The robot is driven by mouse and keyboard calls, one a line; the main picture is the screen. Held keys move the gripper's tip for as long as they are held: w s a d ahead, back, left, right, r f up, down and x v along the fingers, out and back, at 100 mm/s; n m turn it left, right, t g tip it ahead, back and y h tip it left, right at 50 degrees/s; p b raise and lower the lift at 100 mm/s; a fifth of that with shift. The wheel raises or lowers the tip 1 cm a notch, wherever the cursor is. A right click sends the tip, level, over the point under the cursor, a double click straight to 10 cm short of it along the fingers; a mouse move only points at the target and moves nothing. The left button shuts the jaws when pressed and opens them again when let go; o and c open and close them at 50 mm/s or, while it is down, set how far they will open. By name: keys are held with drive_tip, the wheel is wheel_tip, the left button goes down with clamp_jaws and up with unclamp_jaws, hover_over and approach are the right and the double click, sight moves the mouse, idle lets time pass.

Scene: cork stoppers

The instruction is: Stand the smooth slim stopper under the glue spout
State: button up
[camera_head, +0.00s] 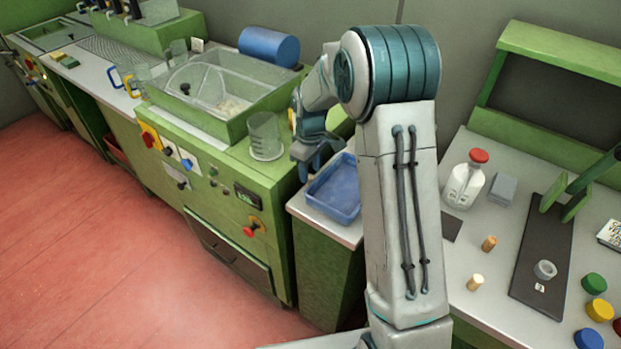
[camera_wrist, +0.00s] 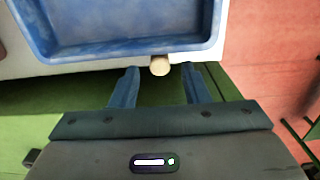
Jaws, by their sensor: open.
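A pale, round-ended stopper (camera_wrist: 160,66) shows in the wrist view, just outside the near rim of the blue tray (camera_wrist: 120,56). My gripper (camera_wrist: 159,72) is open, its two fingers on either side of the stopper with gaps at both sides. In the head view my gripper (camera_head: 306,165) hangs by the left end of the same tray (camera_head: 335,205), and that stopper is hidden. Two other stoppers stand on the right bench: a browner one (camera_head: 489,243) and a pale slim one (camera_head: 475,282). I cannot clearly pick out the glue spout.
On the right bench are a black base plate (camera_head: 540,240) with a grey ring (camera_head: 545,270), green stand parts (camera_head: 575,200), a red-capped bottle (camera_head: 463,188), a grey block (camera_head: 502,189) and coloured caps (camera_head: 599,309). A glass beaker (camera_head: 265,137) stands left of my gripper.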

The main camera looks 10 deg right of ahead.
sight(310, 177)
wheel_tip(310, 177, up, 7)
drive_tip(key=shift+f, duration=0.2)
drive_tip(key=s+d+r+m+t, duration=0.1)
drive_tip(key=s+r+m, duration=0.1)
drive_tip(key=s+r, duration=0.4)
drive_tip(key=s+d+r+m+t, duration=0.1)
drive_tip(key=s+d+r+m, duration=0.15)
drive_tip(key=s, duration=0.55)
drive_tip(key=s+m+t, duration=0.1)
drive_tip(key=s+m, duration=0.3)
drive_tip(key=s, duration=0.9)
drive_tip(key=shift+s+d+b, duration=0.25)
drive_tip(key=shift+s+b, duration=0.05)
drive_tip(key=shift+s, duration=0.1)
drive_tip(key=shift+s+f+m, duration=0.1)
drive_tip(key=shift+s+m, duration=0.15)
drive_tip(key=shift+s, duration=0.1)
drive_tip(key=shift+c, duration=0.6)
drive_tip(key=shift+d, duration=0.1)
